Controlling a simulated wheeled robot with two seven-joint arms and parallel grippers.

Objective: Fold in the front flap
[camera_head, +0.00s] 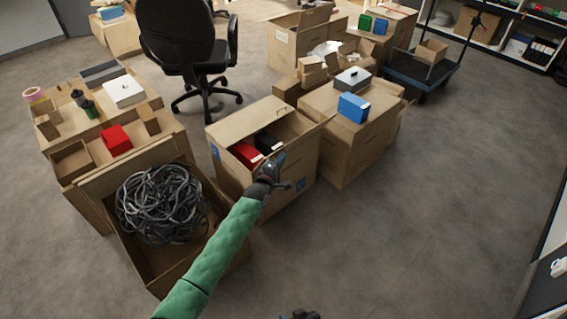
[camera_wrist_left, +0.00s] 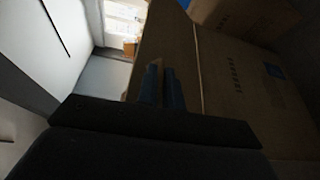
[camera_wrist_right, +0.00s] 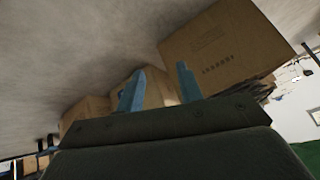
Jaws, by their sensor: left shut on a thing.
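The open carton (camera_head: 228,178) stands in the middle of the head view. A red item (camera_head: 246,155) and a dark item (camera_head: 267,142) lie inside. My left gripper (camera_head: 274,172) is at the carton's near side, at the front flap. In the left wrist view its fingers (camera_wrist_left: 162,88) are close together, with a brown cardboard panel (camera_wrist_left: 165,42) right before them. The gripper covers part of the front flap, so its exact angle is hard to tell. My right gripper (camera_head: 300,315) shows at the bottom edge; in the right wrist view its fingers (camera_wrist_right: 160,88) are apart and empty.
A carton of black cable (camera_head: 150,262) stands at the left, close to my left arm. A closed carton with a blue box (camera_head: 353,107) on top stands to the right. An office chair (camera_head: 185,45) is behind. The floor at the right is clear.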

